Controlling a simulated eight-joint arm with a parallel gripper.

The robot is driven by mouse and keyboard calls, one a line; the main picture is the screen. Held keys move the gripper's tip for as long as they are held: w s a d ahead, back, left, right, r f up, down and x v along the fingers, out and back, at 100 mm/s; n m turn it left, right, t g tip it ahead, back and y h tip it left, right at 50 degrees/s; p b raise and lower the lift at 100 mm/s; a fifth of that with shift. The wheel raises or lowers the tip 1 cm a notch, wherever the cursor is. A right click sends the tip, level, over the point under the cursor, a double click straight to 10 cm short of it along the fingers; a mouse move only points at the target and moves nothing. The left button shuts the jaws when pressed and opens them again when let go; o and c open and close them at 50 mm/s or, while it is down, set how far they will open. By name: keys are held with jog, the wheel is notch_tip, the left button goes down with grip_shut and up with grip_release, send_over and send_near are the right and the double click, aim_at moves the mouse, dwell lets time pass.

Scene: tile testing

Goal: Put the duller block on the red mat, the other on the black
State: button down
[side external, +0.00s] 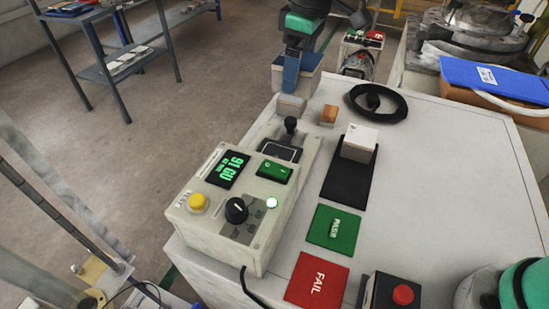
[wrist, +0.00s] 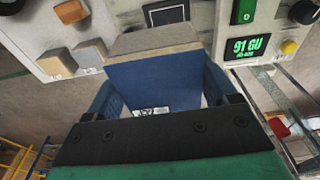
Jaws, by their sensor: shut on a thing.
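My gripper (side external: 291,72) is shut on a dark blue block (side external: 309,82) with a tan-grey edge, held raised near the table's far left corner. In the wrist view this blue block (wrist: 150,80) fills the middle between my gripper's fingers (wrist: 155,98). A white block (side external: 359,143) sits on the far part of the black mat (side external: 346,184). The red mat (side external: 317,281), marked FAIL, lies bare near the front. The gloss meter (side external: 218,230) reads 91 GU; its screen also shows in the wrist view (wrist: 254,48).
A green PASS mat (side external: 333,229) lies between the black and red mats. A small orange block (side external: 329,114) and a beige block (side external: 292,104) stand at the far left. A black coil (side external: 377,101) lies behind. A box with a red button (side external: 402,295) stands at the front.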

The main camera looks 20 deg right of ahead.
send_over(345, 184)
notch_tip(345, 184, down, 10)
jog(key=shift+s+d+f, duration=0.1)
jog(key=shift+f, duration=1.55)
jog(key=shift+s+d+f, duration=0.1)
jog(key=shift+f, duration=1.55)
jog(key=shift+f, duration=0.25)
grip_release()
jog(key=shift+r, duration=0.1)
jog(key=shift+r, duration=2.9)
